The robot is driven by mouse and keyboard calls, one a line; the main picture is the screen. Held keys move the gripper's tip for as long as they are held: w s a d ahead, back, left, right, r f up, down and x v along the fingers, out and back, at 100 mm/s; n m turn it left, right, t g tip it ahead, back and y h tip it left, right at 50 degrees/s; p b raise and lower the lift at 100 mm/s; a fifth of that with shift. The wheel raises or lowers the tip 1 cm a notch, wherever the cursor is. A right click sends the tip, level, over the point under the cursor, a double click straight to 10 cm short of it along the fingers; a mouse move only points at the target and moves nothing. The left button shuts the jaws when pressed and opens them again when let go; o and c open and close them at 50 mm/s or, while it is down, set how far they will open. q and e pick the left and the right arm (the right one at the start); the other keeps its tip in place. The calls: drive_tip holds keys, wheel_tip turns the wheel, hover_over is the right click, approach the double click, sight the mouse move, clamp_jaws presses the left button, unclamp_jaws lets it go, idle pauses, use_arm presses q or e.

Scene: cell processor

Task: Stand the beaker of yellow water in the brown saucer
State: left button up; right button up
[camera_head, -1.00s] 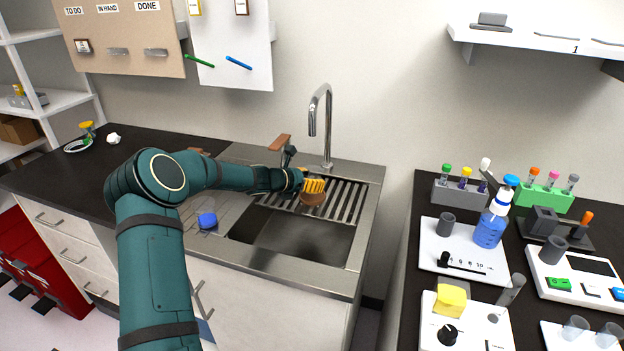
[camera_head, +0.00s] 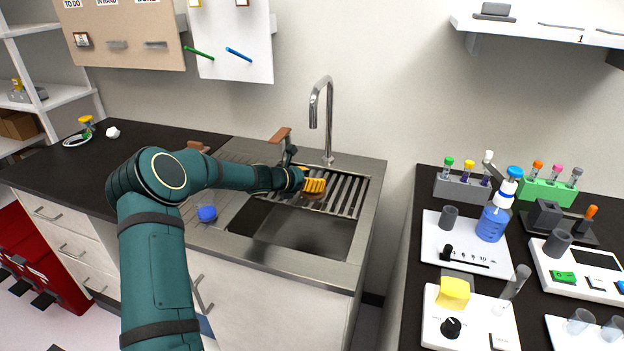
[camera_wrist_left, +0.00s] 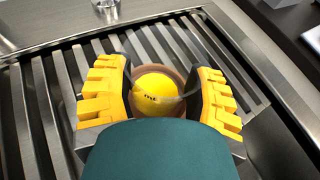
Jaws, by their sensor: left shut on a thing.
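My left gripper (camera_head: 314,186) reaches over the slatted drainer at the back of the sink. Its yellow fingers also show in the wrist view (camera_wrist_left: 157,98), shut on the beaker of yellow water. In the wrist view the yellow water (camera_wrist_left: 157,93) shows from above, between the fingers. The brown saucer (camera_head: 312,197) lies on the slats under the gripper, and its brown rim (camera_wrist_left: 158,69) rings the beaker in the wrist view. The fingers hide the beaker in the head view. I cannot tell whether its base touches the saucer. My right gripper is out of view.
The tap (camera_head: 328,120) rises behind the drainer. The sink basin (camera_head: 290,232) in front is empty. A blue object (camera_head: 207,213) lies on the left draining board.

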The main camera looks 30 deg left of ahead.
use_arm(q)
drive_tip(key=shift+f, duration=0.1)
drive_tip(key=o, duration=1.4)
drive_tip(key=shift+c, duration=0.2)
drive_tip(key=v, duration=1.2)
